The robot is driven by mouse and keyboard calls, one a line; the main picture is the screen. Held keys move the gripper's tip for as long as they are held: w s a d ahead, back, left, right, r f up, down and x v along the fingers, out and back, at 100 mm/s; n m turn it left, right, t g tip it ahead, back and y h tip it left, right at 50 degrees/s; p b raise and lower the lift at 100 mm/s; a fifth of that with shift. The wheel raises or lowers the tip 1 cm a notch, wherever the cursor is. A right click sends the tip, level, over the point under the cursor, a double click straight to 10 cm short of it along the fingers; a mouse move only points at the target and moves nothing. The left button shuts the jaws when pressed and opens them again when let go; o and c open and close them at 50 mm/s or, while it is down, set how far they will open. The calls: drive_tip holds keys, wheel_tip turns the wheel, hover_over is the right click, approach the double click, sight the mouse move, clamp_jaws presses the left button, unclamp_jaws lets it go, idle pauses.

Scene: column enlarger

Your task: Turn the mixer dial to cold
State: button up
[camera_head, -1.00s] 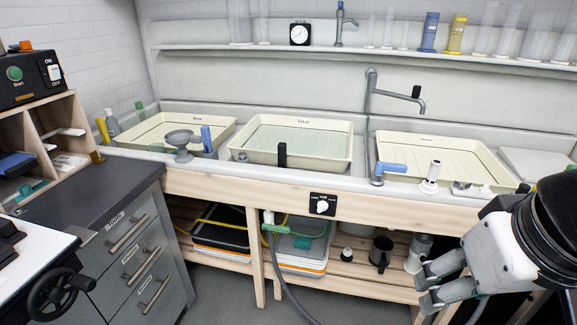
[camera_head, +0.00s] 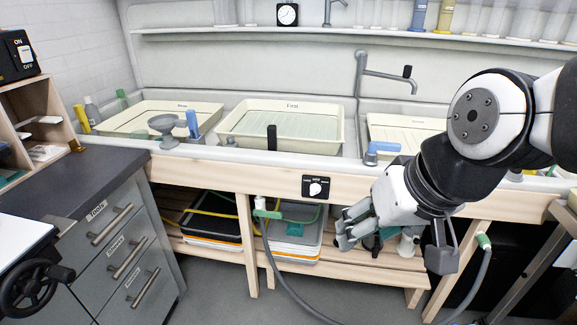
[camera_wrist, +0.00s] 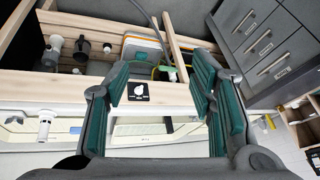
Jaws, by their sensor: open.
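The mixer dial (camera_head: 315,189) is a white knob on a small black plate, fixed to the front wooden rail of the sink bench. Its labels are too small to read. In the wrist view the dial (camera_wrist: 138,90) appears upside down, between the gripper's two fingers and beyond them. My gripper (camera_head: 345,232) is open and empty, to the right of and below the dial in the head view, apart from it. Its teal finger pads show at both sides in the wrist view (camera_wrist: 165,108).
A hose (camera_head: 276,262) hangs below the rail to the floor. A shelf underneath holds stacked trays (camera_head: 293,240). A grey drawer cabinet (camera_head: 115,240) stands left.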

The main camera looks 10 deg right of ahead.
drive_tip(key=w+a+f+m+t+b, duration=0.1)
drive_tip(key=w+a+f+b, duration=0.2)
drive_tip(key=w+f+b, duration=0.75)
drive_tip(key=n+t+h+b, duration=0.3)
drive_tip(key=t+h+b, duration=0.4)
drive_tip(key=t+b, duration=0.55)
approach(314, 193)
drive_tip(key=shift+g, duration=0.65)
drive_tip(key=b+x, duration=0.2)
drive_tip(key=x, duration=0.1)
drive_tip(key=b+x, duration=0.1)
drive_tip(key=x, duration=0.2)
drive_tip(key=r+b+x, duration=0.1)
drive_tip(key=b+x, duration=0.1)
drive_tip(key=x, duration=0.1)
drive_tip(key=shift+w+b, duration=0.15)
drive_tip(key=shift+b, duration=0.2)
drive_tip(key=c, duration=1.2)
